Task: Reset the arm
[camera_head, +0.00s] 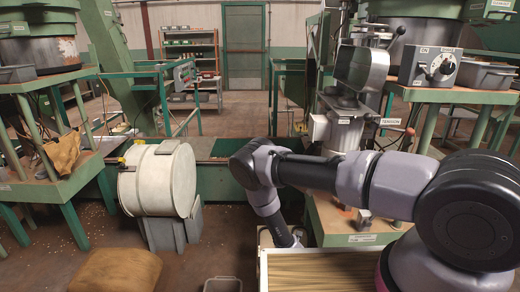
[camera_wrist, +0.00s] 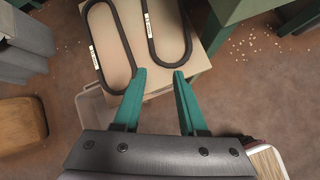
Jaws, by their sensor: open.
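My arm reaches in from the right in the head view and bends downward at its wrist. My gripper points down beside the white-rimmed crate (camera_head: 262,268); its fingers cannot be made out in that view. In the wrist view my gripper (camera_wrist: 159,76) has two teal fingers spread apart with nothing between them. Beyond the fingertips is a pale beige surface carrying two black belt loops, a left one (camera_wrist: 133,68) and a right one (camera_wrist: 187,42), each with a small white label. The fingertips overlap the belts' near ends in the picture; contact cannot be told.
The crate holds long tan strips. A machine labelled tension (camera_head: 362,68) and a control box (camera_head: 430,67) stand behind my arm.

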